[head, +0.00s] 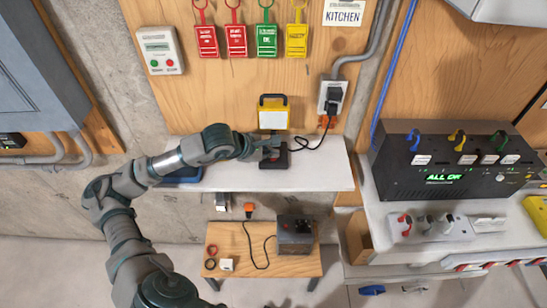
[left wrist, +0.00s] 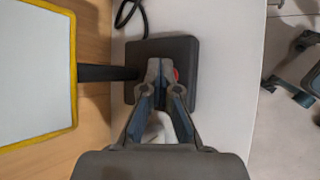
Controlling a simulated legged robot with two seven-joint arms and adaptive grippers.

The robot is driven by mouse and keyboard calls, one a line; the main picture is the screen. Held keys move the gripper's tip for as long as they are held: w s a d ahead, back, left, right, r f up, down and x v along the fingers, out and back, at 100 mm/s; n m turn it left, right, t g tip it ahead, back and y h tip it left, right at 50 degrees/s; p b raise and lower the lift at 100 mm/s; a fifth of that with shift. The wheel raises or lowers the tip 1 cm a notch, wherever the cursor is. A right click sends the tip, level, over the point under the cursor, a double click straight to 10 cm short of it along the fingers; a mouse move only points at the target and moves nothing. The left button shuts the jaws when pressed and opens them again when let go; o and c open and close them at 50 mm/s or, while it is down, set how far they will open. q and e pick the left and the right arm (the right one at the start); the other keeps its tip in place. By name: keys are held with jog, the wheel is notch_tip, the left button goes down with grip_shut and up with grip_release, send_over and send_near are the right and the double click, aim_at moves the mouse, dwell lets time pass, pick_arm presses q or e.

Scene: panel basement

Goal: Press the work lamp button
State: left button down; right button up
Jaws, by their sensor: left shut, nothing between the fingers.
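The work lamp (head: 273,115) has a yellow frame and a pale panel, and stands on a dark square base (head: 273,162) on the white shelf. In the left wrist view the lamp's panel (left wrist: 32,75) is at the left and its base (left wrist: 184,52) in the middle. A red button (left wrist: 177,74) shows on the base, mostly hidden behind my fingertips. My left gripper (head: 270,144) is shut and empty, with its tips over the base right at the button; it also shows in the left wrist view (left wrist: 158,66). I cannot tell whether they touch. My right gripper is not in view.
The white shelf (head: 325,172) is clear right of the lamp. A black cable runs from the lamp to a wall socket (head: 331,97). Coloured tags hang above. A black box reading "ALL OK" (head: 440,182) stands at the right. A low wooden table (head: 225,245) stands below.

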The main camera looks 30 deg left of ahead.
aim_at(271, 159)
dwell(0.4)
pick_arm(q)
jog(key=shift+r+p, duration=0.5)
jog(key=shift+r, duration=0.25)
jog(key=shift+d+r+p, duration=0.1)
jog(key=shift+r+p, duration=1.55)
jog(key=shift+r, duration=0.9)
jog(key=shift+f, duration=0.1)
